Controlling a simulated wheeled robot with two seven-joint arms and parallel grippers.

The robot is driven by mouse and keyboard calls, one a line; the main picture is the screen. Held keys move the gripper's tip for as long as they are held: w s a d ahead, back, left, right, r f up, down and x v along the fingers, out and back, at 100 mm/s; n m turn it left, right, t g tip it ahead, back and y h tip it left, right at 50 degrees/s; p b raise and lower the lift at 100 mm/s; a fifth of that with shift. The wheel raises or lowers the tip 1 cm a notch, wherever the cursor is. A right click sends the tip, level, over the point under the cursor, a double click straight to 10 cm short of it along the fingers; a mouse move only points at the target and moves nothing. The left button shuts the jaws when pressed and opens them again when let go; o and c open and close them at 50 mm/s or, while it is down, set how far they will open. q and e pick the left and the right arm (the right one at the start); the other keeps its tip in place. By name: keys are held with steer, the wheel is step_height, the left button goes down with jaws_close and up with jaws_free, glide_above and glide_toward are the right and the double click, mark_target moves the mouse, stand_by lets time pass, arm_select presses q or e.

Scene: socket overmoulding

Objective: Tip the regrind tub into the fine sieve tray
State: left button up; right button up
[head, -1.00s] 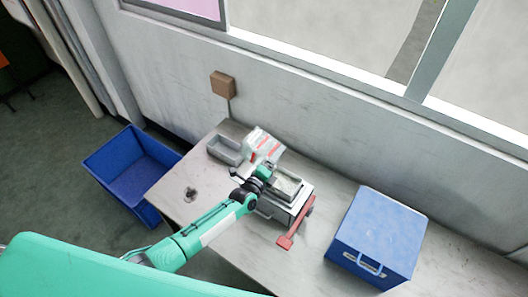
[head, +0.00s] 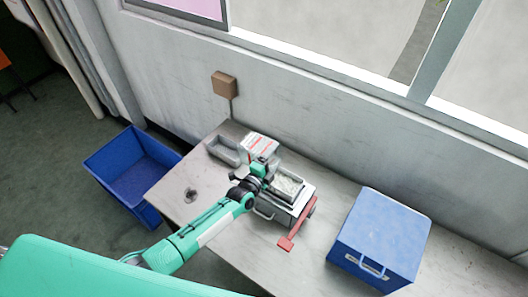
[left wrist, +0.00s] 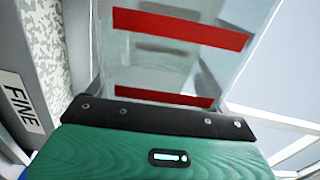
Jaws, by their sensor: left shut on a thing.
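The regrind tub (head: 259,147) is a pale, see-through container with red bands. My left gripper (head: 262,167) is shut on it and holds it close beside the fine sieve tray (head: 302,191). In the left wrist view the tub (left wrist: 175,66) fills the middle, and I make out no granules inside it. The fine sieve tray is grey and rests on a pale, boxy unit; speckled whitish granules (head: 287,185) lie in it. The left wrist view shows its FINE label (left wrist: 20,103) and the granules (left wrist: 47,35) at the left. My right gripper is out of view.
A second grey tray (head: 224,152), seemingly empty, sits at the table's back left. A red handle (head: 298,224) lies along the right side of the sieve unit. A blue box (head: 385,230) stands at right. A blue bin (head: 128,170) is on the floor at left.

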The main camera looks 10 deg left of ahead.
arm_select(q)
steer(key=shift+w+a+f+n+b, duration=0.1)
steer(key=shift+a+f+n+b, duration=0.1)
steer(key=shift+n, duration=0.25)
steer(key=shift+w+a+f+n+b, duration=0.1)
steer(key=shift+n+b, duration=0.1)
steer(key=shift+n, duration=0.25)
steer(key=shift+r+n, duration=0.1)
steer(key=shift+n, duration=0.2)
steer(key=shift+w+a+f+n+b, duration=0.15)
steer(key=shift+a+f+n+b, duration=0.05)
steer(key=shift+a+n+b, duration=0.3)
steer(key=shift+w+a+f+n+b, duration=0.1)
steer(key=shift+a+f+n+b, duration=0.1)
steer(key=shift+a+n+b, duration=0.2)
steer(key=shift+w+a+n+b, duration=0.15)
steer(key=shift+a+n+b, duration=0.05)
steer(key=shift+n+b, duration=0.1)
steer(key=shift+w+a+n, duration=0.1)
steer(key=shift+a+n, duration=0.1)
steer(key=shift+n, duration=0.1)
steer(key=shift+r, duration=0.1)
